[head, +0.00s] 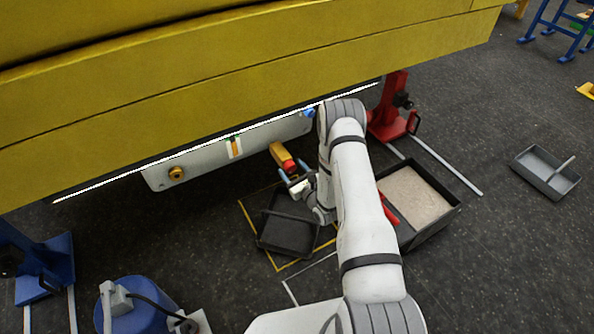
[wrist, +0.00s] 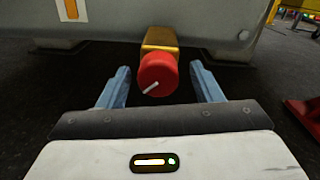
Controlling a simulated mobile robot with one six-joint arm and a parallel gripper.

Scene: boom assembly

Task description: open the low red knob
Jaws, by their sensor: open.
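The low red knob (wrist: 156,75) is a round red cap with a pale line on its face. It sits at the end of a yellow-brass fitting (wrist: 160,40) below the grey-white panel. In the head view the knob (head: 289,166) shows under the panel, with the fitting (head: 278,152) behind it. My gripper (wrist: 158,88) is open, with one blue finger on each side of the knob. There is a visible gap between each finger and the knob in the wrist view. In the head view my gripper (head: 297,178) is right by the knob.
The big yellow boom (head: 250,70) hangs over the panel (head: 215,155). A dark tray (head: 262,243) lies on the floor below my gripper. A box of pale grit (head: 447,221) stands right of my arm. Red (head: 393,110) and blue (head: 52,270) stands flank the boom.

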